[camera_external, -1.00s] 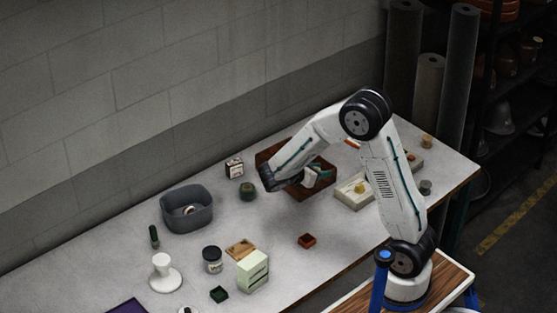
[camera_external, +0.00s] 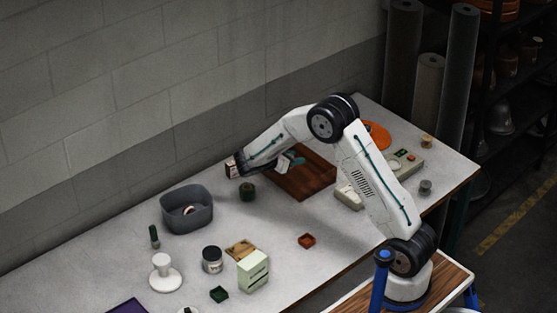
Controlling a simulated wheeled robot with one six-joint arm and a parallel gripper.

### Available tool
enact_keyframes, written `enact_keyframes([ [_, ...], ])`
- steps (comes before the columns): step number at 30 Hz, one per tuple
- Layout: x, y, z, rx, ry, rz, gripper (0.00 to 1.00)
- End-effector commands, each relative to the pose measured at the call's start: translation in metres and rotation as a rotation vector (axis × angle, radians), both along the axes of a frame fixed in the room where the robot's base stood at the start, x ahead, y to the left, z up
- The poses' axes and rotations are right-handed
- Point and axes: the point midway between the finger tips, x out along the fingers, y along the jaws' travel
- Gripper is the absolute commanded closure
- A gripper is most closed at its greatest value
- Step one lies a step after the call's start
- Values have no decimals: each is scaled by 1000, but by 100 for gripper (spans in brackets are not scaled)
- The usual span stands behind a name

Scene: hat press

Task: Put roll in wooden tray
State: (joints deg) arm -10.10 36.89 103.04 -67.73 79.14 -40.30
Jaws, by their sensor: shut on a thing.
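A brown wooden tray (camera_external: 312,183) lies at the back of the table, partly behind my arm. I cannot tell whether this or the held thing is the roll.
A grey bin (camera_external: 187,210) stands to the left. A small dark-marked box (camera_external: 232,170) is partly behind my wrist. A jar (camera_external: 212,260), pale green drawers (camera_external: 253,270) and a small red-brown box (camera_external: 307,241) stand in front. An orange disc (camera_external: 377,135) lies at back right.

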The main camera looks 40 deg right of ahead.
Motion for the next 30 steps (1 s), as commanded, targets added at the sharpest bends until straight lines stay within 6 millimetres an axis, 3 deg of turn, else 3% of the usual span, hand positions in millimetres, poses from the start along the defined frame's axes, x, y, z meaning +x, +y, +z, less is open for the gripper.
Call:
enact_keyframes([
  [23, 0, 0, -16, 0, -1, 1, 86],
  [24, 0, 0, -16, 0, -1, 1, 58],
  [26, 0, 0, -16, 0, -1, 1, 42],
  [30, 0, 0, -16, 0, -1, 0, 42],
])
